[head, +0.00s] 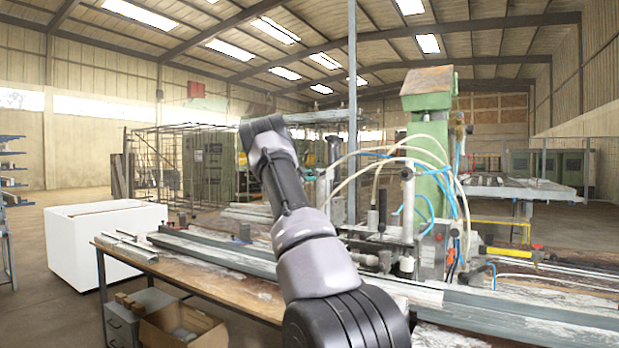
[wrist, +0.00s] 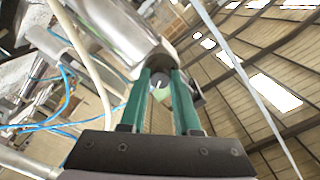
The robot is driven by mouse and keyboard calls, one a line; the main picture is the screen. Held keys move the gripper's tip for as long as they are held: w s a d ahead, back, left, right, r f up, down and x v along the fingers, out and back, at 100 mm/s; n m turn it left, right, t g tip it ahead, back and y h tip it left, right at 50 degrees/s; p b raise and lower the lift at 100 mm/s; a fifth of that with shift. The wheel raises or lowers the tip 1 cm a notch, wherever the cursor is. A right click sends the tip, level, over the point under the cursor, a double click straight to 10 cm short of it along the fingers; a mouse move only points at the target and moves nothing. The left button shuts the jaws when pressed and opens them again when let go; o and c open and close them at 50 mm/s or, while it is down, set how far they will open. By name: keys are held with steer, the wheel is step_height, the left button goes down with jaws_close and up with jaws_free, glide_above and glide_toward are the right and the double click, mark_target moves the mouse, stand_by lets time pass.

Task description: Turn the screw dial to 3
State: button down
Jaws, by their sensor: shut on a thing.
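In the wrist view, my gripper (wrist: 160,75) has two green fingers closed on a small round grey dial (wrist: 159,83). The dial sits between the fingertips and carries a pale mark on its face; no numbers are legible, so its setting cannot be read. A shiny metal cylinder (wrist: 122,32) lies just beyond and left of the fingertips. In the head view, my arm rises across the middle, and neither my gripper nor the dial can be made out there. The green clamp machine (head: 430,150) stands right of my arm.
A workbench (head: 235,290) bears long metal profiles (head: 215,252). Pale hoses (wrist: 88,60) and blue hoses (wrist: 45,128) run left of my gripper in the wrist view. A white box (head: 100,240) stands left of the bench, and an open cardboard box (head: 180,325) is below it.

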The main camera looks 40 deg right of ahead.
steer(key=shift+f, duration=0.1)
stand_by(0.3)
steer(key=c, duration=0.6)
jaws_free()
steer(key=v, duration=1.1)
